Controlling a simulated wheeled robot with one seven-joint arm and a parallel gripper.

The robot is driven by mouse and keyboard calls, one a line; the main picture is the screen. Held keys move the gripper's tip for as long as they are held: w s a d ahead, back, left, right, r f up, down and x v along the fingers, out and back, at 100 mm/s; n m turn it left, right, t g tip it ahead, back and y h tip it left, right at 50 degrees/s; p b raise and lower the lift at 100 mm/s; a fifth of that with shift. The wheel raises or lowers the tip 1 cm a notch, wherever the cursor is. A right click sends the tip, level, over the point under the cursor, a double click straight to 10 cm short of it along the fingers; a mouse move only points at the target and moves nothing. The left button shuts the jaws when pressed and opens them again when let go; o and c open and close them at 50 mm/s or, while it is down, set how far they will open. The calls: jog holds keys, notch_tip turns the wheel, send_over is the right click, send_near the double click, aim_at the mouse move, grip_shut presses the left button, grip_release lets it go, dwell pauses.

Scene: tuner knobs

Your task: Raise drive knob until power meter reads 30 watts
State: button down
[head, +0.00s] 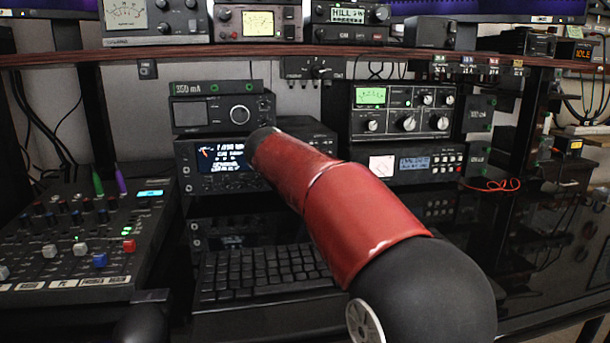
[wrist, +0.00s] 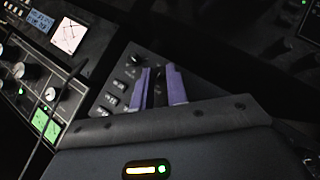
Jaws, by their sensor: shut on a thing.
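My gripper (wrist: 161,82) shows in the wrist view as two purple fingers over a dark panel (wrist: 118,88) with a row of small knobs or buttons. The fingers are shut on a dark knob, mostly hidden between them; its label is not readable. In the head view my red arm covers the gripper and the knob. A white meter with crossed needles (wrist: 68,36) is at the upper left of the wrist view. It also shows in the head view (head: 382,166), beside a blue display; its reading is too small to tell.
A tuner with a green meter (head: 371,96) and several knobs stands above the white meter. A transceiver with a lit screen (head: 220,157) is left of my arm. A keyboard (head: 262,270) lies below, and a mixer (head: 85,240) with colored caps is at the left.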

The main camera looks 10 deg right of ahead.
jog(key=shift+r+m+y+p, duration=0.1)
jog(key=shift+m+y+p, duration=0.3)
jog(key=shift+y, duration=0.2)
jog(key=c, duration=1.4)
grip_release()
jog(key=v, duration=0.7)
jog(key=shift+s+r, duration=0.25)
jog(key=shift+r, duration=0.05)
